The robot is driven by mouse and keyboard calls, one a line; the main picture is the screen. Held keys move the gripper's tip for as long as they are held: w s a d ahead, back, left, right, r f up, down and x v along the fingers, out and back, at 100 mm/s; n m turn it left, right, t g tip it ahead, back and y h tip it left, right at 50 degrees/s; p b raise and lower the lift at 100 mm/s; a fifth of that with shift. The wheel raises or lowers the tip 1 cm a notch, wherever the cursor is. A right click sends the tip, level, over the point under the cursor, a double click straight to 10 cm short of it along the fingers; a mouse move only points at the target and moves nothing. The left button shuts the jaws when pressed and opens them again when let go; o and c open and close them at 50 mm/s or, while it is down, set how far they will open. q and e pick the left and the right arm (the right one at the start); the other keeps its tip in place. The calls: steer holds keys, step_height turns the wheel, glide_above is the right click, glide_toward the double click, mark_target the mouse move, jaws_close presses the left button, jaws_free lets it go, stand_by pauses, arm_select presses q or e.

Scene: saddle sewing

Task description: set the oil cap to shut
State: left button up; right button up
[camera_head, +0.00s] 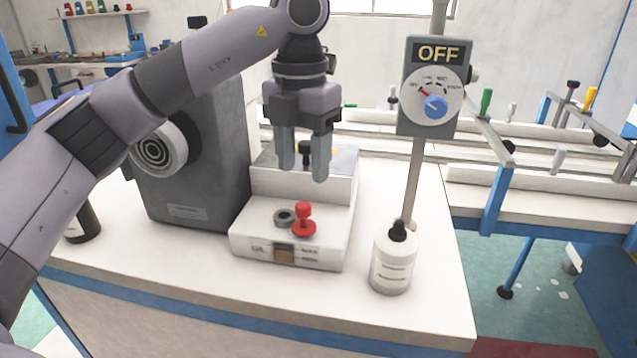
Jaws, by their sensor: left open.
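The red oil cap (304,222), with an upright knob, sits on the top of the white machine base (330,246). Just left of it is a grey ring-shaped oil opening (284,216); the cap stands beside this ring and does not cover it. My left gripper (304,168) points down above and a little behind the cap, fingers apart, with nothing held. The gripper appears clear of the cap. The oil window (284,254) is on the front of the base. My right gripper is not in view.
A white bottle with a black dropper top (392,262) stands right of the base. A pole carries a dial box marked OFF (432,88). The grey machine body (200,180) with a handwheel rises at left. The white table (200,270) is clear in front.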

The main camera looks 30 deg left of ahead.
mark_target(303, 205)
arm_select(q)
steer(key=shift+w+a+f, duration=0.1)
steer(key=shift+w+f, duration=0.05)
steer(key=f, duration=0.6)
steer(key=shift+s+f, duration=0.2)
steer(key=shift+f, duration=0.1)
jaws_close()
